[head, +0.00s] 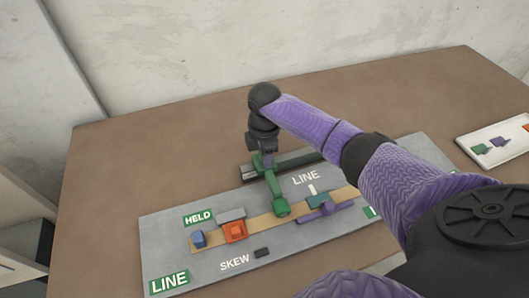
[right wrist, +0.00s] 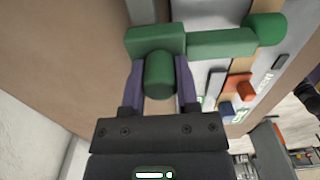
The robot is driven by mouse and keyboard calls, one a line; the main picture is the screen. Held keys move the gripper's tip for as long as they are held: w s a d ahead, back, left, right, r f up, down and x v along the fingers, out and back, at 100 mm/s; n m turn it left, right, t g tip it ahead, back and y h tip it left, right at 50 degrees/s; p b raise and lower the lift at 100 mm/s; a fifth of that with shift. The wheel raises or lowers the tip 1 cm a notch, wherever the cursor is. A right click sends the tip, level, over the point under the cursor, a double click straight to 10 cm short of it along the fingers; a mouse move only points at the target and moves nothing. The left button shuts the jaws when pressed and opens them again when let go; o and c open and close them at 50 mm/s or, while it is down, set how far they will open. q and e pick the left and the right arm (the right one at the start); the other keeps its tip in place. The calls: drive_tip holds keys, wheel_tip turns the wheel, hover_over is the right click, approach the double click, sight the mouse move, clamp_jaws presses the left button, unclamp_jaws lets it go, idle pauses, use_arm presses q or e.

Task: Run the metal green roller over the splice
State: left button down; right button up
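The green roller (head: 275,189) is held by my right gripper (head: 262,153) over the grey board (head: 300,236). In the right wrist view, the purple fingers of my right gripper (right wrist: 160,85) are shut on both sides of the green handle (right wrist: 160,72). The roller's thick green end (right wrist: 266,28) is over or on the tan strip (head: 258,224), right of the orange block (head: 235,231). I cannot tell whether it touches the strip. No splice seam can be made out. My left gripper is not in view.
A blue block (head: 198,239) and a grey bar (head: 231,215) are by the strip's left part. A teal block (head: 317,200) and a purple piece (head: 325,212) are to the right. A dark long fixture (head: 295,161) lies behind. A white card (head: 495,145) lies far right.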

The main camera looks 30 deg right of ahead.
clamp_jaws()
idle(0.9)
